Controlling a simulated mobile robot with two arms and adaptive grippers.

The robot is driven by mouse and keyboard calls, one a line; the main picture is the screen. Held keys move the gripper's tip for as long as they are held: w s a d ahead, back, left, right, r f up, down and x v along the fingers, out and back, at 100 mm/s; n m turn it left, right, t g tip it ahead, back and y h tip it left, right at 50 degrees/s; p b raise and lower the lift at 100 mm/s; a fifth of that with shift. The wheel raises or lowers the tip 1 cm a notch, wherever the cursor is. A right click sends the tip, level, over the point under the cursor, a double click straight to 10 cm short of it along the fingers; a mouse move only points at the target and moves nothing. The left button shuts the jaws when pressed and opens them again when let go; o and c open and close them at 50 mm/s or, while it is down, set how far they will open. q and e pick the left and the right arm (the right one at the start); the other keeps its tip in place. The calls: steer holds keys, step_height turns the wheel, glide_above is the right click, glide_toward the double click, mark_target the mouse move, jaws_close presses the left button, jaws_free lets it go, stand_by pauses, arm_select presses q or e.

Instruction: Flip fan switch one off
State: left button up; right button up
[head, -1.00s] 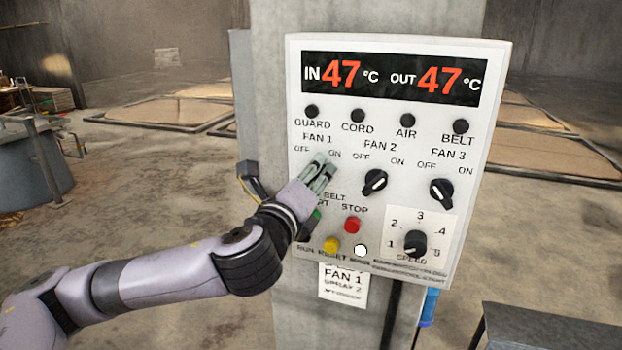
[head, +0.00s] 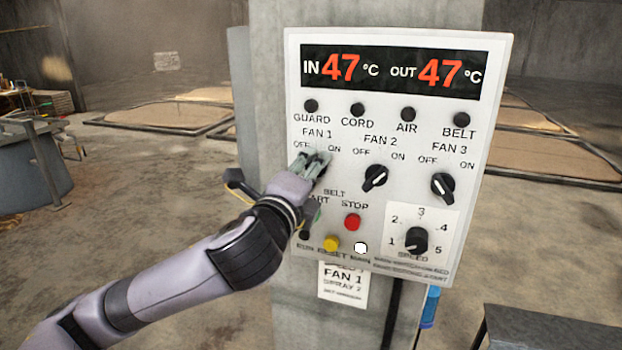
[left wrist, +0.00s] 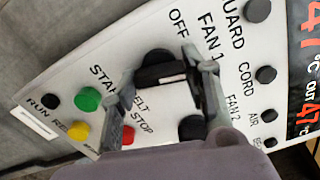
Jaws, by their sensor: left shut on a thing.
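The white control panel (head: 400,215) has a FAN 1 switch, a black rotary knob largely hidden by my fingers in the head view. In the left wrist view the FAN 1 knob (left wrist: 155,68) sits between my two fingers, below the FAN 1 label and near OFF. A pale mark shows on the knob, but I cannot tell which label it points at. My left gripper (head: 312,164) is shut on this knob; it also shows in the left wrist view (left wrist: 158,80). My right gripper is not in view.
The FAN 2 knob (head: 374,178) and FAN 3 knob (head: 442,186) are to the right. Below are a red stop button (head: 352,222), a yellow button (head: 330,243) and the speed knob (head: 416,240). A green button (left wrist: 87,99) is close to my fingers.

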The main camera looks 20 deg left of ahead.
arm_select(q)
steer(key=n, duration=1)
steer(key=shift+f+n, duration=0.15)
steer(key=shift+n, duration=0.25)
stand_by(0.4)
steer(key=o, duration=1.2)
steer(key=shift+c, duration=0.2)
steer(key=shift+s, duration=0.1)
steer(key=s, duration=0.7)
steer(key=shift+s, duration=0.15)
